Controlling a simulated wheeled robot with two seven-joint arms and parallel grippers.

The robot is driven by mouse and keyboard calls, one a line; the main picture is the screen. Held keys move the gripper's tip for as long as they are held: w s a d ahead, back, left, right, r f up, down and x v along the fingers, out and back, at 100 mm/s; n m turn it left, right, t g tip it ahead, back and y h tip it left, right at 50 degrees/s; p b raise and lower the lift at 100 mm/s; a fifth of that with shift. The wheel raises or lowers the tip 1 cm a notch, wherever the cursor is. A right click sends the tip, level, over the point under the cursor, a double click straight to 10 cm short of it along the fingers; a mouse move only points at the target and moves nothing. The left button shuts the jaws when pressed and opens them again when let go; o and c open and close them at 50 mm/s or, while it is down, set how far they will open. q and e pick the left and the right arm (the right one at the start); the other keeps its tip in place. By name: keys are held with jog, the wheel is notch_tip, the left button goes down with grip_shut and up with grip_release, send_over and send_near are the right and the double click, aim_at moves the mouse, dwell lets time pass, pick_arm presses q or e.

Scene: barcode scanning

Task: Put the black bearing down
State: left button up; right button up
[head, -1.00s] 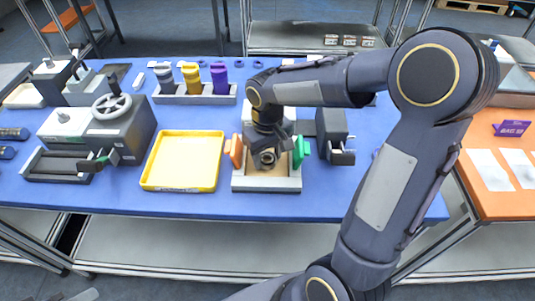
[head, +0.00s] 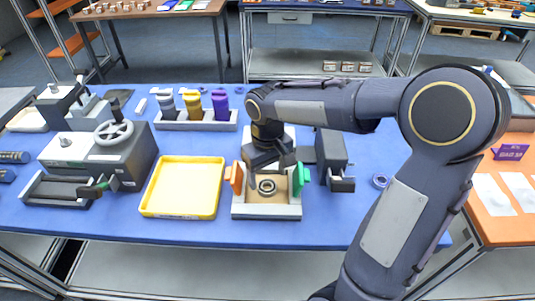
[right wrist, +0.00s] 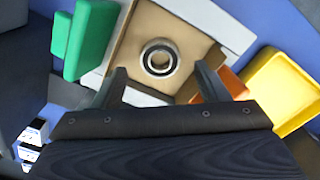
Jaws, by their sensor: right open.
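The black bearing (head: 267,187) lies flat on the brown floor of a grey fixture (head: 266,211) in the head view. In the right wrist view the bearing (right wrist: 160,58) is a dark ring with a bright inner ring, apart from the fingers. My right gripper (right wrist: 160,84) is open and empty, its two fingertips on the near side of the bearing. In the head view the right gripper (head: 268,166) hangs just above and behind the bearing, its fingers partly hidden. My left gripper is not in view.
The fixture has an orange block (head: 236,178) on its left and a green block (head: 299,178) on its right. A yellow tray (head: 183,187) stands to the left. A dark machine (head: 333,155) stands close on the right.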

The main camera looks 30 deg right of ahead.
aim_at(267, 186)
notch_tip(267, 186, up, 8)
jog(key=s+a+f+m+t+y, duration=0.1)
jog(key=s+a+f+t+y, duration=0.1)
jog(key=s, duration=0.6)
jog(key=s+a+f+m+t+y, duration=0.1)
jog(key=s+a+f+t, duration=0.1)
jog(key=s, duration=0.7)
jog(key=shift+t+y, duration=0.4)
jog(key=shift+t, duration=0.4)
jog(key=shift+a, duration=0.1)
jog(key=shift+c, duration=0.2)
